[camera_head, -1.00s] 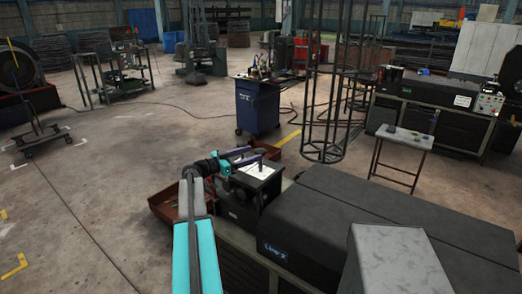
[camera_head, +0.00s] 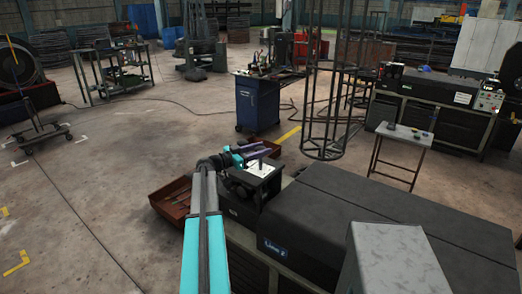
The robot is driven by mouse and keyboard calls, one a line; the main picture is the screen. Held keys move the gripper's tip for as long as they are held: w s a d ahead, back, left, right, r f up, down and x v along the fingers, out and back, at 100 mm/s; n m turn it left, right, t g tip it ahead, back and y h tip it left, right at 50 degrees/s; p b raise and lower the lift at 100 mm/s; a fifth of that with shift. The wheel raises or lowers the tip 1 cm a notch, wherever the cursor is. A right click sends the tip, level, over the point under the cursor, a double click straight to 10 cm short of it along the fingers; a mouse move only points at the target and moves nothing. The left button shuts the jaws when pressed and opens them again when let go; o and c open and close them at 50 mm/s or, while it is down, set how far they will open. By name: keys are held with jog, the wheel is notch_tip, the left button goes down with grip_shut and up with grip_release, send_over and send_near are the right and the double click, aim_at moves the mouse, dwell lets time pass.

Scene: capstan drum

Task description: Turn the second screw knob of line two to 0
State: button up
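The line two machine is the long dark machine (camera_head: 345,212) with a "Line 2" label (camera_head: 273,248). At its far left end is a pale top plate (camera_head: 263,171) with a small dark upright stem on it, partly hidden by my gripper. I cannot make out a second screw knob or any number scale. My gripper (camera_head: 264,149) has purple fingers and points right, over or just behind the plate. The fingers look apart, with nothing clearly held between them. I cannot tell whether they touch the stem.
A reddish-brown tray (camera_head: 172,205) lies on the floor left of the machine end. A blue cabinet (camera_head: 257,104) and a tall wire cage (camera_head: 325,150) stand behind. A small table (camera_head: 405,134) is at right. The floor at left is mostly clear.

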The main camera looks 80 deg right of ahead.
jog(key=shift+c, duration=1.2)
jog(key=shift+s+a+r+n+t+h+p, duration=0.15)
jog(key=shift+n+t+h+p, duration=0.45)
jog(key=shift+t+h+p, duration=0.1)
jog(key=shift+n+t+h+p, duration=1.6)
jog(key=shift+n+t, duration=0.3)
jog(key=shift+t, duration=0.5)
jog(key=shift+n+t+h, duration=0.5)
jog(key=shift+n+t, duration=0.4)
jog(key=shift+t, duration=0.8)
jog(key=shift+d+n+t+h+b, duration=0.3)
jog(key=shift+n+t+b, duration=0.55)
jog(key=shift+b, duration=0.4)
jog(key=n+t+b, duration=0.1)
jog(key=t+b, duration=0.1)
jog(key=b, duration=0.4)
jog(key=shift+n+t, duration=0.25)
jog(key=shift+t, duration=0.1)
